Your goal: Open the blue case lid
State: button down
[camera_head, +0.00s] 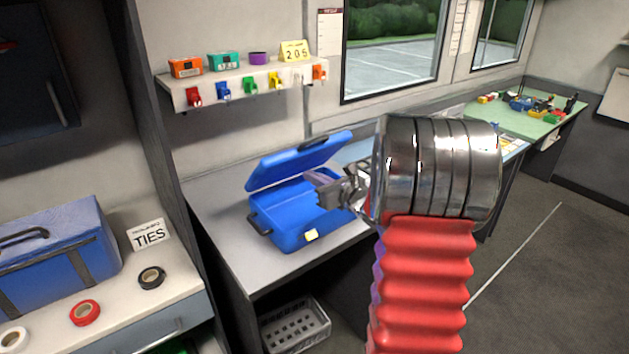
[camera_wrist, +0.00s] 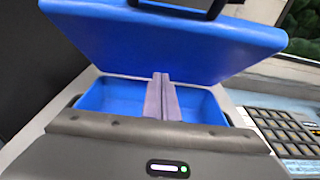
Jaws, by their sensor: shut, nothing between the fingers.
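The blue case (camera_head: 290,223) stands on the grey desk, with a yellow tag on its front. Its blue lid (camera_head: 300,160) is tilted up, partly open, hinged at the back. In the wrist view the lid (camera_wrist: 165,40) rises behind the open case (camera_wrist: 110,97), and a dark handle shows at the lid's top edge. My gripper (camera_head: 318,180) is at the opening between lid and case body. Its fingers (camera_wrist: 161,98) are shut together and empty, pointing toward the underside of the lid. I cannot tell whether they touch the lid.
A shelf (camera_head: 240,84) with small boxes and coloured clips hangs above the desk. A blue bag (camera_head: 65,258) and tape rolls (camera_head: 152,277) lie on the left counter. A keypad panel (camera_wrist: 285,130) sits right of the case. A grey basket (camera_head: 295,326) is below the desk.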

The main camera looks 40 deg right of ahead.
aim_at(301, 165)
jog(key=shift+w+a+r, duration=0.1)
jog(key=shift+w+r, duration=0.1)
jog(key=shift+w, duration=1)
jog(key=shift+w+r, duration=0.2)
jog(key=shift+w, duration=0.95)
jog(key=shift+w+a+r, duration=0.1)
jog(key=shift+w+r, duration=0.1)
jog(key=shift+w, duration=1)
jog(key=s+d, duration=0.1)
jog(key=s, duration=2.5)
